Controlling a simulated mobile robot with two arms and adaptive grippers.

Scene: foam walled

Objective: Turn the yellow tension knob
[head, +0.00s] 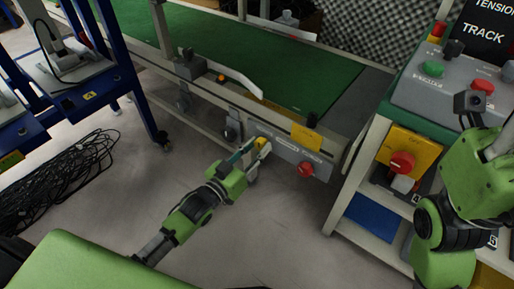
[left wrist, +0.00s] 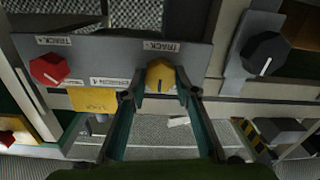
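The yellow knob (left wrist: 160,76) is on a grey plate (left wrist: 112,64), below a small label that seems to read TRACK. It has a dark pointer line pointing roughly downward in the left wrist view. In the head view the yellow knob (head: 261,143) is on the side of the conveyor. My left gripper (head: 262,148) is at the knob, and its teal fingers (left wrist: 161,88) stand on either side of it. The fingers look open, with the knob between their tips; I cannot tell whether they touch it. My right arm shows at the right, but its gripper is out of view.
A red knob (left wrist: 48,70) is on the same plate, left of the yellow one; a dark knob (left wrist: 265,54) is to the right. The green conveyor belt (head: 250,50) lies above. A control cart (head: 345,190) stands right, a blue frame (head: 140,105) and black cables (head: 60,170) left.

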